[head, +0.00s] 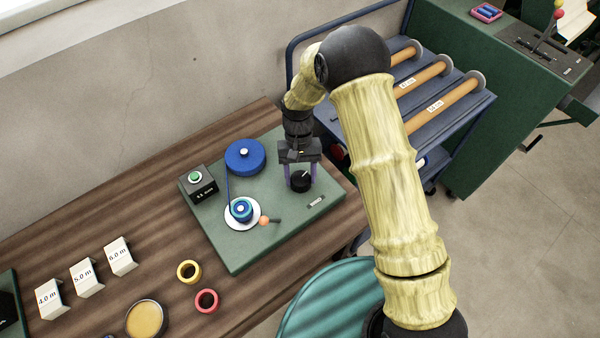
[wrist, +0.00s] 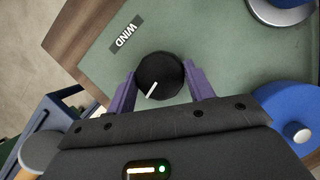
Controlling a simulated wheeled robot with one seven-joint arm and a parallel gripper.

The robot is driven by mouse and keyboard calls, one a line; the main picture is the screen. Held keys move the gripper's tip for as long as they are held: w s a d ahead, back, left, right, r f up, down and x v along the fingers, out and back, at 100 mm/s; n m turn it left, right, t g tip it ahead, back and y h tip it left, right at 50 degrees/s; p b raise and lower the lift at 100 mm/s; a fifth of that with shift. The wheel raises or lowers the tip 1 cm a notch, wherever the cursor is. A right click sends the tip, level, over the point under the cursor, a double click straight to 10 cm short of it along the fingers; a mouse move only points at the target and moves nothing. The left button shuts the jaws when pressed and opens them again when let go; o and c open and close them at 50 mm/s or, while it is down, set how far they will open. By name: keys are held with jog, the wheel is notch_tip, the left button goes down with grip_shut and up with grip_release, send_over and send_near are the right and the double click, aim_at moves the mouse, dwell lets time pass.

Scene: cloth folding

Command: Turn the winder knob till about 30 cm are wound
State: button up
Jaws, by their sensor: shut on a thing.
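The black winder knob (head: 300,183) stands on the green winder board (head: 240,254) near a label. In the wrist view the knob (wrist: 160,75) has a white pointer line aimed to the lower left, and the label reads WIND (wrist: 126,35). My gripper (head: 300,178) is shut on the knob, with a purple finger on each side of it. A large blue spool (head: 244,156) sits at the back of the board. A blue strand runs from it to a smaller blue reel (head: 241,208) on a white disc with an orange-knobbed crank (head: 265,221).
A black box (head: 199,190) with a green button and a small display stands on the board's left corner. Yellow (head: 188,271) and red (head: 206,301) rings and several length-marked white blocks (head: 87,278) lie on the wooden table (head: 160,237). A blue cart (head: 440,120) stands behind my arm.

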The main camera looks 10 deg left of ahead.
jog(key=m, duration=0.2)
jog(key=m+y, duration=0.1)
jog(key=shift+w+d+r+m, duration=0.1)
jog(key=shift+w+d+m, duration=0.05)
jog(key=shift+m, duration=0.25)
jog(key=m+y+p, duration=0.1)
jog(key=m+y, duration=0.1)
jog(key=m, duration=0.1)
jog(key=shift+d+m, duration=0.1)
jog(key=shift+m, duration=0.2)
jog(key=m+t+y, duration=0.1)
jog(key=m, duration=0.2)
jog(key=shift+d+m, duration=0.1)
jog(key=shift+m, duration=0.3)
jog(key=shift+m+t+y, duration=0.4)
jog(key=shift+m+y, duration=0.1)
jog(key=shift+m, duration=1.1)
jog(key=o, duration=1)
jog(key=shift+s, duration=0.2)
jog(key=shift+c, duration=0.2)
